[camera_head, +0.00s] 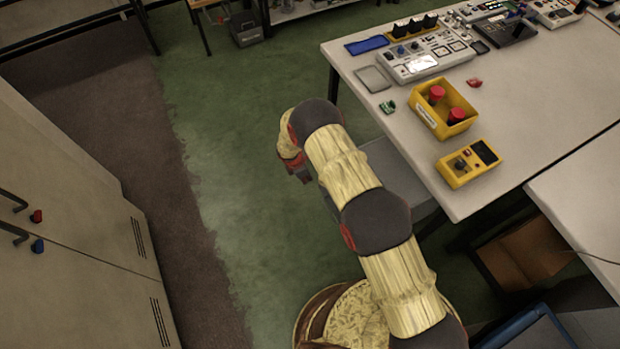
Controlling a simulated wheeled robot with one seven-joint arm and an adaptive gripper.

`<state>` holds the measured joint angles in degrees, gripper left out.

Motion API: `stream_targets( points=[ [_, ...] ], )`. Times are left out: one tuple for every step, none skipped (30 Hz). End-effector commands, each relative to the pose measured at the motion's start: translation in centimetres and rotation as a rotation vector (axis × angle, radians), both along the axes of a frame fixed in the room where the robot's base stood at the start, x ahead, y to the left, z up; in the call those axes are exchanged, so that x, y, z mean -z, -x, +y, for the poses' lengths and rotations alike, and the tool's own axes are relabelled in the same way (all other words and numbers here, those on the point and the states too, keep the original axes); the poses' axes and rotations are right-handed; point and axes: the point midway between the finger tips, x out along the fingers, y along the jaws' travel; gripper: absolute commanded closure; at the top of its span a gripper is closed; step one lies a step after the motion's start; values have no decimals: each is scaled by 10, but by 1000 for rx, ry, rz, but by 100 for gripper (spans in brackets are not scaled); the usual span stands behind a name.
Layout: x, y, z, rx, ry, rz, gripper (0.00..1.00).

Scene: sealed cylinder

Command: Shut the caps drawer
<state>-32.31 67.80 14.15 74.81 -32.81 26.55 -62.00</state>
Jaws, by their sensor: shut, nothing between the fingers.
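My gripper (301,174) hangs at the end of my arm over the green floor, left of the workbench. Only a small part of it shows below the wrist; it is shut and empty. A flat grey surface (396,172) juts out from under the left edge of the workbench, lower than its top. It may be the caps drawer, pulled out, but no label or inside shows and my arm hides part of it. My gripper is to its left and apart from it, as far as this view shows.
The workbench (535,130) bears a yellow bin (427,117) with red caps, a yellow meter (455,176) and several instruments. Grey cabinets (70,240) stand at the left. A brown box (527,254) is under the bench. The green floor (225,150) between is clear.

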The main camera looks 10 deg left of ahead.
Motion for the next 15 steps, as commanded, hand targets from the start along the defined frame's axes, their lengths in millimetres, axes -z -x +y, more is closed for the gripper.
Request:
stream_targets(
  points=[
    [12, 0, -3, 2, 2, 2, 100],
    [18, -1, -4, 2, 1, 1, 100],
    [26, -3, -5, 2, 1, 1, 100],
    [32, -3, -7, 3, 1, 2, 100],
    [37, -4, -8, 3, 1, 2, 100],
    [45, -5, -9, 3, 1, 2, 100],
    [51, -6, -10, 3, 1, 2, 100],
    [57, -7, -12, 2, 1, 1, 100],
    [65, -8, -13, 3, 1, 2, 100],
    [70, -9, -15, 2, 1, 1, 100],
    [75, -10, -16, 3, 1, 1, 100],
    [82, -11, -17, 3, 0, 0, 100],
    [82, -14, -19, 6, -1, -2, 100],
    [80, -18, -25, 7, -2, -3, 100],
    [80, -21, -30, 7, -1, -2, 100]
  ],
)
